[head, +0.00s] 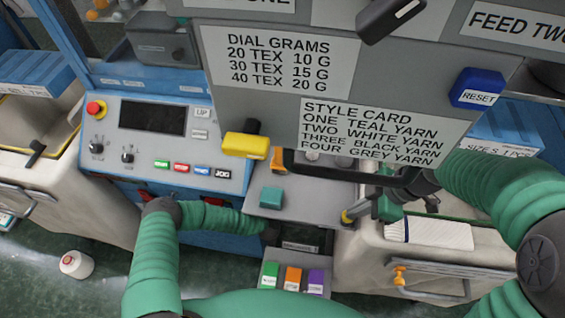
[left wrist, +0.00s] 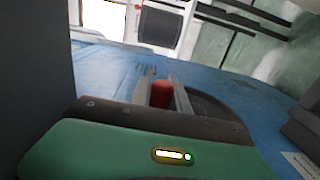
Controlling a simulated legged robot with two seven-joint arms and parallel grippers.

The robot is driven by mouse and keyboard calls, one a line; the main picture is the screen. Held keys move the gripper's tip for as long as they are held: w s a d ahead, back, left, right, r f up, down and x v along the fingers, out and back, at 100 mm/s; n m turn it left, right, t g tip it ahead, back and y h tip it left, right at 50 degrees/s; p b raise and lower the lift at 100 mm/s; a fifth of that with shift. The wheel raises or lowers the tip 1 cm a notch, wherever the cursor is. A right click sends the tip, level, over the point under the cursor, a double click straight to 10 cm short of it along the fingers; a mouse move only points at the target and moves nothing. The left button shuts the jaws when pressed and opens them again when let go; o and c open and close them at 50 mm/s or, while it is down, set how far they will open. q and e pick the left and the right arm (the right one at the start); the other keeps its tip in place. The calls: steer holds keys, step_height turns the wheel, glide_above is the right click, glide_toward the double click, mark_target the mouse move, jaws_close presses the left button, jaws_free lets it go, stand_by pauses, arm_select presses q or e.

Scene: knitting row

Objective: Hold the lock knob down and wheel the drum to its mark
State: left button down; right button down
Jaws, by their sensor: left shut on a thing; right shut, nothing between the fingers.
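In the left wrist view, my left gripper (left wrist: 160,93) is shut on a red knob (left wrist: 161,94), which stands at a blue panel. I take it for the lock knob. A dark round disc (left wrist: 213,106) lies just behind and to the right of the fingers; I cannot tell whether it is the drum. In the head view my left arm reaches under the grey shelf, and its fingertips are hidden. My right gripper (head: 357,211) is shut and empty by the right edge of the shelf, near a small yellow tip. No drum mark can be made out.
A large grey sign panel (head: 330,75) overhangs the middle, with a yellow block (head: 245,146) and a blue RESET block (head: 478,88). A teal block (head: 272,197) sits on the grey shelf (head: 312,200). A button console (head: 160,140) stands left. A white cone (head: 76,264) is on the floor.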

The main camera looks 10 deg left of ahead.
arm_select(q)
steer(key=s+t, duration=0.1)
steer(key=t, duration=0.1)
steer(key=shift+s+f+t, duration=0.35)
steer(key=shift+f+t, duration=0.05)
steer(key=c, duration=1.3)
jaws_free()
steer(key=v, duration=0.7)
steer(key=shift+s, duration=0.3)
